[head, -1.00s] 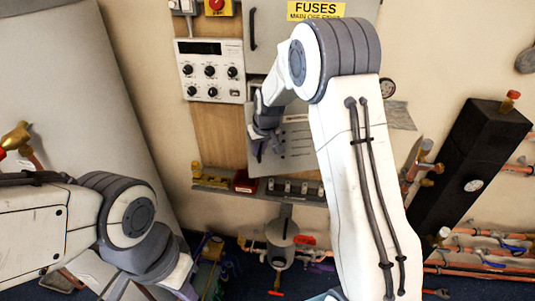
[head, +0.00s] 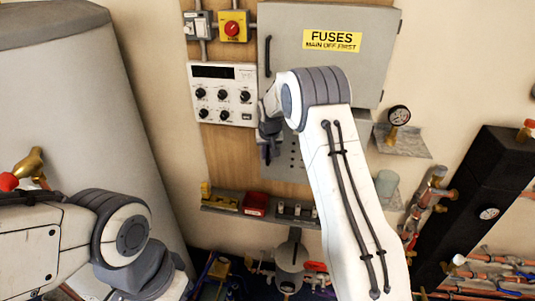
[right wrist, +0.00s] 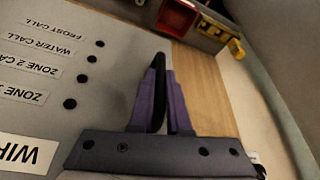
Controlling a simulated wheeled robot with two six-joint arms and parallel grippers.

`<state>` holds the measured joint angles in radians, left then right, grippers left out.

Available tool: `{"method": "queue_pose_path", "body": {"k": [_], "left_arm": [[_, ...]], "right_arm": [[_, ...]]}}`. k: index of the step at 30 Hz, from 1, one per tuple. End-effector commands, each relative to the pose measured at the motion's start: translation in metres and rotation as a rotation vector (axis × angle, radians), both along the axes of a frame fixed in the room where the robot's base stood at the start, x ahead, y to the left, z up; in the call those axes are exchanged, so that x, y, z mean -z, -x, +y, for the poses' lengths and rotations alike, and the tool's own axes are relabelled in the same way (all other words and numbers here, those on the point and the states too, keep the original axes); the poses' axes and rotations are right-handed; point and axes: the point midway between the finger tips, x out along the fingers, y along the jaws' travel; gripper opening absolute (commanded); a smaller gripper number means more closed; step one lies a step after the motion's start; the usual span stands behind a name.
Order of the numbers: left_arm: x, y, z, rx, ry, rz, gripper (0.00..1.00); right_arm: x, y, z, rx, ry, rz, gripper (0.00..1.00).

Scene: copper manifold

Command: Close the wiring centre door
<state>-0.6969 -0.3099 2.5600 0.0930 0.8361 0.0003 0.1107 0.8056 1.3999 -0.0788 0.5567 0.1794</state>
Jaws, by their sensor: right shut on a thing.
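The grey wiring centre door (head: 283,168) is on the wooden board below the fuses box, largely hidden behind my right arm. In the right wrist view the door (right wrist: 110,75) fills the left side, with printed labels and black dots. My right gripper (right wrist: 160,75) is shut on a black handle (right wrist: 157,95) at the door's edge. In the head view my right gripper (head: 268,150) is at the door's left edge. I cannot tell whether any gap is left behind the door. My left arm is at the lower left; its gripper is out of view.
The grey fuses box (head: 385,60) is directly above. A white control panel (head: 222,95) is to the left. A shelf (head: 225,205) with a red block (head: 256,203) is below. A gauge (head: 399,115) and black block (head: 470,185) are to the right. A grey cylinder (head: 75,130) stands far left.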

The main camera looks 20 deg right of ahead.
Motion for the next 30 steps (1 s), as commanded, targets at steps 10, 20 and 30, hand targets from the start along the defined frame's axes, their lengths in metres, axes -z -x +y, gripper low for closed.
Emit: {"method": "queue_pose_path", "body": {"k": [10, 20, 30], "left_arm": [[0.000, 0.000, 0.000, 0.000, 0.000, 0.000, 0.00], [0.006, 0.000, 0.000, -0.001, 0.000, 0.000, 0.00], [0.030, 0.000, 0.000, -0.003, 0.000, 0.000, 0.00]], "right_arm": [[-0.003, -0.004, -0.002, 0.000, 0.005, -0.016, 0.45], [-0.011, 0.000, -0.001, 0.000, 0.003, -0.015, 0.45], [-0.070, 0.025, 0.004, 0.000, 0.005, -0.018, 0.45]]}}
